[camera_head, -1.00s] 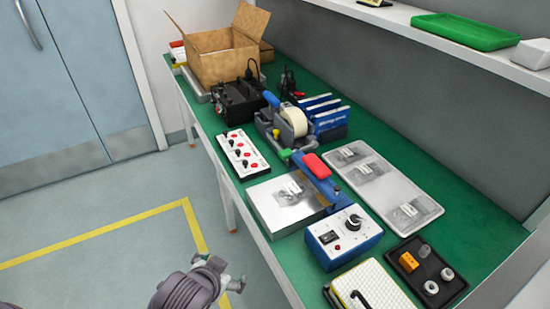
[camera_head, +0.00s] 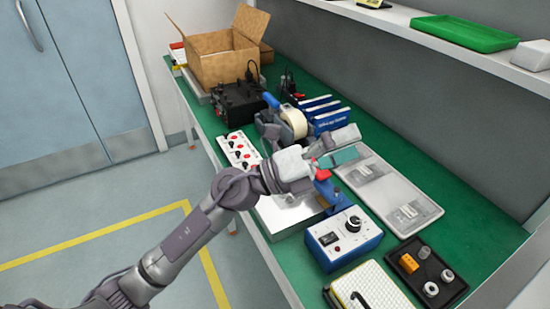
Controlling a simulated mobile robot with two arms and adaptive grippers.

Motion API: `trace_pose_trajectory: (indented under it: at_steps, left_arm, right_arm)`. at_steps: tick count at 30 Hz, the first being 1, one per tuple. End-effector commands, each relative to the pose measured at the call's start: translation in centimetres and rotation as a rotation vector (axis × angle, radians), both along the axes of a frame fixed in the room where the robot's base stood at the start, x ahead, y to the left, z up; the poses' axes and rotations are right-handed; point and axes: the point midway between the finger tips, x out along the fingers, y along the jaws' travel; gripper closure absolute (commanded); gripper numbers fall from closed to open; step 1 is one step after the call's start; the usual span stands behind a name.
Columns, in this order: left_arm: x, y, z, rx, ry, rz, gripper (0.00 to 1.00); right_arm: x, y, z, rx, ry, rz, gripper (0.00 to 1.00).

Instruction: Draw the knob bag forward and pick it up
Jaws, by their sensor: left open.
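Clear, flat bags with pale labels lie on the long grey tray (camera_head: 398,188). One bag (camera_head: 375,171) is near the tray's middle and another bag (camera_head: 408,211) is at its near end. I cannot read which one is the knob bag. My left gripper (camera_head: 350,147) is open over the tray's far end and hides the bag there. Whether it touches that bag I cannot tell. My right gripper is not in view.
A blue control box (camera_head: 343,241) and a black tray with small parts (camera_head: 425,272) stand nearer. A tape dispenser (camera_head: 290,122), blue folders (camera_head: 322,112) and a white switch panel (camera_head: 238,150) are close by. A shelf (camera_head: 400,26) overhangs the back.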

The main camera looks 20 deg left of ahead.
Motion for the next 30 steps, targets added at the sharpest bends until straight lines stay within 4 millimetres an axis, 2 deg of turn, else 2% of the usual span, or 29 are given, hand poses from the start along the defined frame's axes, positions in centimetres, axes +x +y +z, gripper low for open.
trace_pose_trajectory:
  at_steps: [3, 6, 8, 10, 13, 18, 21, 25, 30]
  left_arm:
    - [-0.2, -2.1, -2.6, 0.315, -0.143, -0.103, 0.08]
    - [0.3, -2.1, -5.7, 0.594, -0.223, -0.17, 0.08]
    - [1.0, -1.3, -7.7, 0.764, -0.253, -0.2, 0.08]
    - [2.2, 0.5, -9.8, 0.965, -0.27, -0.224, 0.08]
    - [4.1, 4.3, -12.0, 1.24, -0.256, -0.241, 0.08]
    - [6.3, 10.7, -13.2, 1.571, -0.178, -0.236, 0.08]
    - [6.9, 13.2, -13.1, 1.679, -0.135, -0.226, 0.08]
    - [7.2, 14.9, -13.0, 1.747, -0.101, -0.221, 0.08]
    - [7.2, 15.2, -13.0, 1.76, -0.094, -0.221, 0.08]
  right_arm:
    - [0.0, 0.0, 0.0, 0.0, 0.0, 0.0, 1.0]
    - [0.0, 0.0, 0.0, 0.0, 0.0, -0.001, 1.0]
    - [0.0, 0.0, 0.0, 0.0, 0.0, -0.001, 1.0]
    - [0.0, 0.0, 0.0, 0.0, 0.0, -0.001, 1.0]
    - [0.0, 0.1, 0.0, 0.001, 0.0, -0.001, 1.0]
    - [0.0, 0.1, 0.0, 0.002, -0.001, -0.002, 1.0]
    - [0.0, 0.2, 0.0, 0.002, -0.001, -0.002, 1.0]
    - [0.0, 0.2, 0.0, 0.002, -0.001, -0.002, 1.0]
    - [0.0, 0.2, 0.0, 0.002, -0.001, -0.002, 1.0]
